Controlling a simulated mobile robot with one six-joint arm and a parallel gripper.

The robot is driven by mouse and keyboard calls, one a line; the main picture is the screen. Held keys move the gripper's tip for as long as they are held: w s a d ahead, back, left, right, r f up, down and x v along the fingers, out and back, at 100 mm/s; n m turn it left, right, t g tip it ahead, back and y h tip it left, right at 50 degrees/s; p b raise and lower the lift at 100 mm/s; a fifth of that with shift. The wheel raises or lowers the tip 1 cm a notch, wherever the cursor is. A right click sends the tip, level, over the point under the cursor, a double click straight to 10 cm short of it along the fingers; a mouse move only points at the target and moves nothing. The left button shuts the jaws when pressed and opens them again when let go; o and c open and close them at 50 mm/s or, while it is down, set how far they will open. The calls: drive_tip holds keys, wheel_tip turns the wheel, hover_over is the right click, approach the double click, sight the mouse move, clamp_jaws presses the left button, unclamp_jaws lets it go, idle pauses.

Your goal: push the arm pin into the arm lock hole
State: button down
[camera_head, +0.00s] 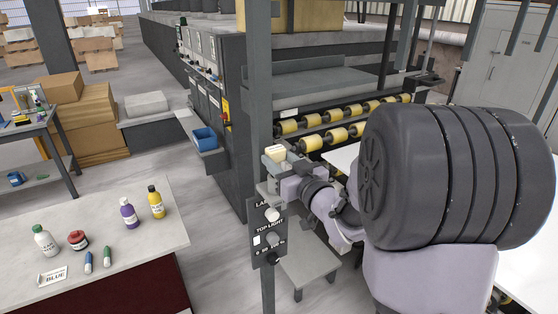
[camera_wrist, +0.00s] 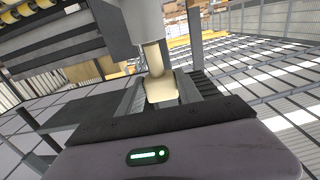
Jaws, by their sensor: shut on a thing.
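My gripper (camera_head: 279,163) is beside the grey upright post in the head view, above the lamp switch panel. It is shut on a cream pin (camera_head: 274,153). In the wrist view, the pin (camera_wrist: 153,58) shows a wide cream base between the jaws and a narrower round shaft. The shaft's far end meets or passes behind a pale grey cylindrical part (camera_wrist: 140,18). I cannot tell whether it is inside that part or only in front of it. No arm lock hole can be made out in either view.
The switch panel (camera_head: 270,234) on the post (camera_head: 260,100) is just below my gripper. A machine with yellow rollers (camera_head: 336,136) stands behind. At left, a table (camera_head: 150,240) holds several bottles, a red-labelled jar (camera_head: 78,240) and a small card (camera_head: 52,278).

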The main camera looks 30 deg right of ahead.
drive_tip(key=shift+f+b, duration=2.35)
drive_tip(key=shift+b, duration=0.25)
drive_tip(key=c, duration=0.7)
unclamp_jaws()
drive_tip(key=s+b, duration=0.2)
drive_tip(key=s, duration=0.3)
drive_tip(key=s+b, duration=0.3)
drive_tip(key=s, duration=0.3)
drive_tip(key=s+b, duration=0.2)
drive_tip(key=s, duration=0.4)
drive_tip(key=shift+s+d, duration=0.25)
drive_tip(key=shift+d, duration=0.05)
